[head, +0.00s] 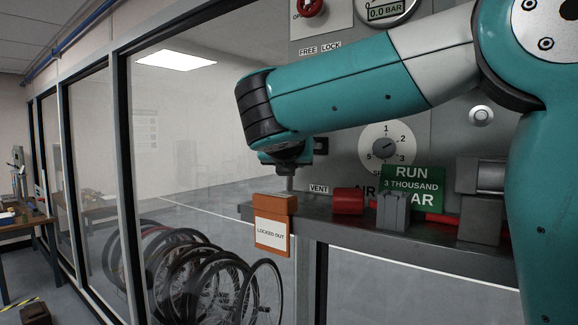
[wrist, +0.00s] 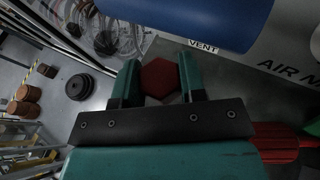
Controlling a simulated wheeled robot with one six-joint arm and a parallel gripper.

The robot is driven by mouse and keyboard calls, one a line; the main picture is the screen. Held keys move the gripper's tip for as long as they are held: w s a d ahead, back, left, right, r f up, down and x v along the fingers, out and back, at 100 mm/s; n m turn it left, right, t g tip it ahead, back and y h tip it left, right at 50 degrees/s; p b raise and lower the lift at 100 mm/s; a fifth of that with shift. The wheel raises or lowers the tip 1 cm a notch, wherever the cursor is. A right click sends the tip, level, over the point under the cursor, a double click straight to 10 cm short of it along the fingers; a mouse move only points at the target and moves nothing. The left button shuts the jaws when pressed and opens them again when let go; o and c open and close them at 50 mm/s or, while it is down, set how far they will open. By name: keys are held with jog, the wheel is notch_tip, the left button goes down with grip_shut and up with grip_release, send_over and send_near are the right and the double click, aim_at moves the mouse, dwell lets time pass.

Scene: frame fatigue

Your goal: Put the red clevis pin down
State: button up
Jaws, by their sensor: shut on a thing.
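My gripper (head: 287,163) is over the left end of the grey metal shelf (head: 345,228). In the wrist view its two dark teal fingers (wrist: 157,82) are closed on the red clevis pin (wrist: 158,77). Only a dark red, six-sided end of the pin shows between them. In the head view I cannot make out the pin's red end. A thin grey upright shaft (head: 290,184) shows below the gripper, just above an orange block (head: 275,204); I cannot tell whether they touch.
A red cylinder (head: 348,201) and red rod lie along the shelf by a grey forked block (head: 393,211). A green RUN sign (head: 412,188) stands behind. A LOCKED OUT tag (head: 271,235) hangs at the shelf's left end. Bicycle wheels (head: 220,285) stand below left.

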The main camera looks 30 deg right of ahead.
jog(key=shift+w+f, duration=0.1)
jog(key=shift+f, duration=1.05)
jog(key=shift+a+f, duration=0.1)
jog(key=o, duration=1)
jog(key=b+v, duration=0.2)
jog(key=v, duration=0.9)
jog(key=shift+s+a+r+b, duration=0.25)
jog(key=shift+s+b, duration=0.05)
jog(key=shift+s, duration=0.15)
